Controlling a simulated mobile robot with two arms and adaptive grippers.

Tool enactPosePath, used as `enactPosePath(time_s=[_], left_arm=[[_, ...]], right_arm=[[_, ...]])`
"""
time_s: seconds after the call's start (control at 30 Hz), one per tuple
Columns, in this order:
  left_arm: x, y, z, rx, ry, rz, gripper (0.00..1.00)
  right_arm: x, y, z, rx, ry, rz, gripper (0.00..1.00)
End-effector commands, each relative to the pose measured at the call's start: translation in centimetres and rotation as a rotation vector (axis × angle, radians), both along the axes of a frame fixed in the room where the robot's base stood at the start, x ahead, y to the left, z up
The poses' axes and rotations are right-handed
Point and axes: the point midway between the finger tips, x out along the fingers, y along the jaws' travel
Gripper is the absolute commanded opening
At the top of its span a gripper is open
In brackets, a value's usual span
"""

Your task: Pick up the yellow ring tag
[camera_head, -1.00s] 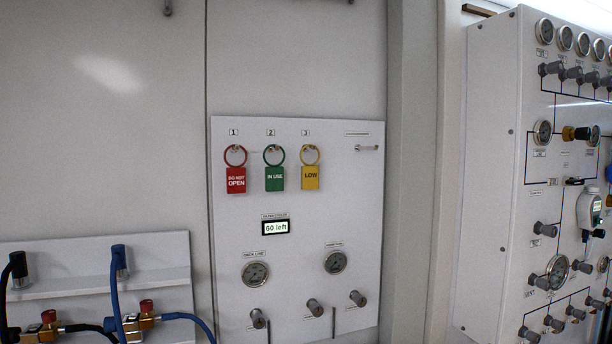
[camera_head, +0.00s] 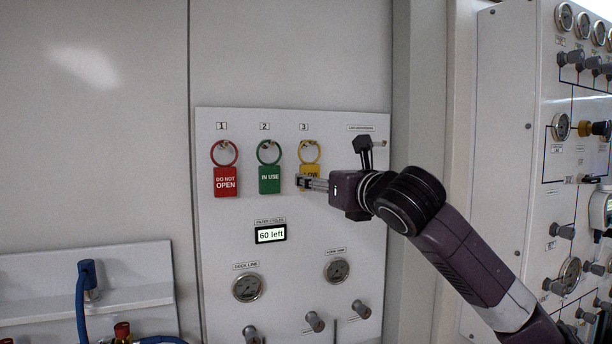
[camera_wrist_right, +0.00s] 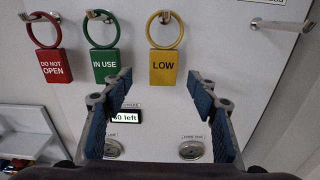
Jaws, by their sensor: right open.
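The yellow ring tag (camera_head: 310,153), marked LOW, hangs by its ring from hook 3 on the white panel. My right gripper (camera_head: 302,182) is in front of the panel and covers the lower part of the tag in the head view. In the right wrist view the yellow tag (camera_wrist_right: 164,66) hangs above and beyond the fingertips, apart from them. My right gripper (camera_wrist_right: 160,80) is open and empty there, its blue-padded fingers wide apart. My left gripper is not in view.
A red DO NOT OPEN tag (camera_head: 226,181) and a green IN USE tag (camera_head: 269,179) hang on hooks to the left. A bare peg (camera_wrist_right: 280,26) sticks out at the right. Below are a 60 left display (camera_head: 270,234), gauges (camera_head: 247,288) and knobs (camera_head: 315,321).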

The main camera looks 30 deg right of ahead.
Motion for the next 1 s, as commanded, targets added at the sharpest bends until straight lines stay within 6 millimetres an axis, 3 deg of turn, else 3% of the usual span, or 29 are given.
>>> enactPosePath(time_s=[0.13, 0.7, 1.0], left_arm=[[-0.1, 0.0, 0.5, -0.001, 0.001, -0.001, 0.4], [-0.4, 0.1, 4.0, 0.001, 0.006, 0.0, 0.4], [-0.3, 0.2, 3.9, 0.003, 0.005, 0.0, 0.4]], right_arm=[[0.6, -0.5, 1.2, -0.027, -0.011, -0.004, 0.54], [7.2, -1.0, 1.3, -0.027, -0.011, -0.003, 0.54], [7.5, -1.0, 1.1, -0.028, -0.012, -0.003, 0.5]])
